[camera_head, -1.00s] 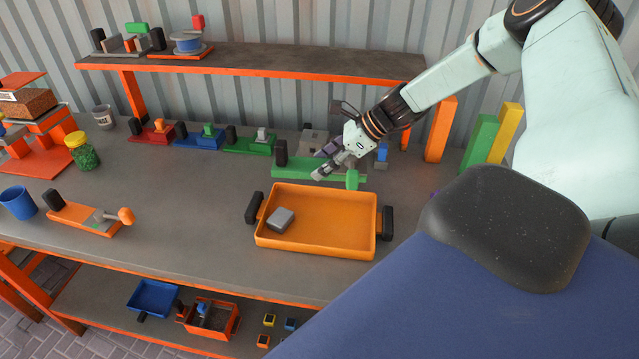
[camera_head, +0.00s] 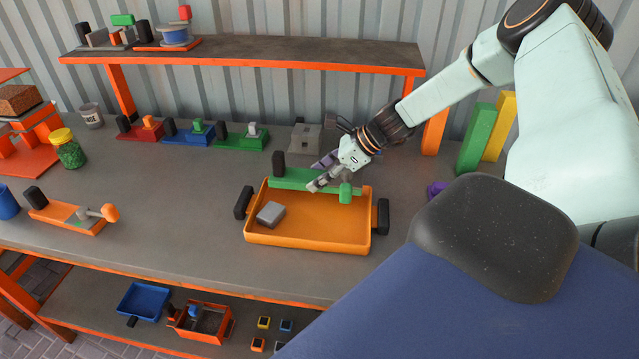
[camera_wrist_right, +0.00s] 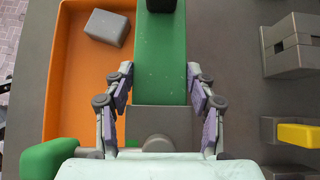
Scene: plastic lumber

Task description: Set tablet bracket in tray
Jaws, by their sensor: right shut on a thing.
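The green tablet bracket (camera_head: 293,179) is a long flat bar with a black block at one end and a green knob at the other. My right gripper (camera_head: 319,184) is shut on it. The bracket overlaps the back edge of the orange tray (camera_head: 300,236); I cannot tell how high it is above it. The right wrist view shows the bracket (camera_wrist_right: 166,60) between the fingers of my gripper (camera_wrist_right: 160,88), along the side of the tray (camera_wrist_right: 65,95). A grey block (camera_head: 270,214) lies in the tray's left part. My left gripper is not in view.
Red, blue (camera_head: 190,133) and green (camera_head: 240,139) fixtures stand behind the tray, with a grey block (camera_head: 304,138) to their right. An orange fixture (camera_head: 70,217) lies to the left. Green (camera_head: 478,140) and yellow (camera_head: 499,127) boards stand at back right.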

